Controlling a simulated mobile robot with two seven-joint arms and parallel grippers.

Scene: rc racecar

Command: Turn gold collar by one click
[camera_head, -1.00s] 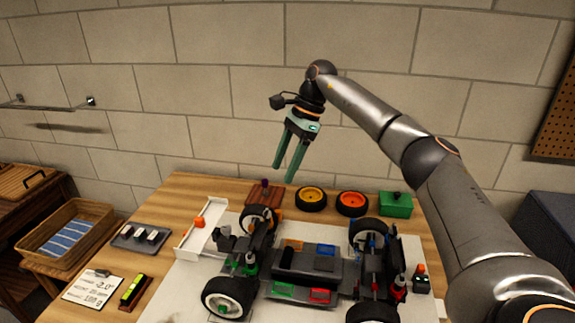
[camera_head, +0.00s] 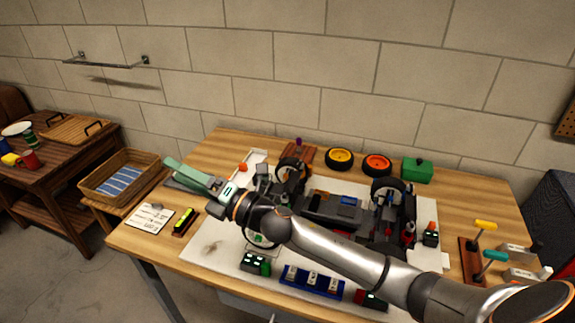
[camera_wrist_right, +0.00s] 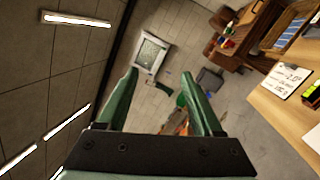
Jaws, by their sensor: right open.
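The RC racecar (camera_head: 325,208) sits on a pale mat (camera_head: 215,240) in the middle of the workbench. My right arm crosses in front of it and hides much of its near left side. I cannot pick out a gold collar in either view. My right gripper (camera_head: 180,170) is left of the car, above the bench's left part, with its green fingers toward the left. In the right wrist view the gripper (camera_wrist_right: 160,76) is open, with nothing between its fingers. My left gripper does not show.
A note card (camera_head: 150,218) and a yellow level (camera_head: 183,220) lie at the bench's left. Yellow (camera_head: 339,158) and orange (camera_head: 377,164) wheels and a green box (camera_head: 417,170) stand behind. A blue rack (camera_head: 313,281) is in front; handled tools (camera_head: 478,250) stand right.

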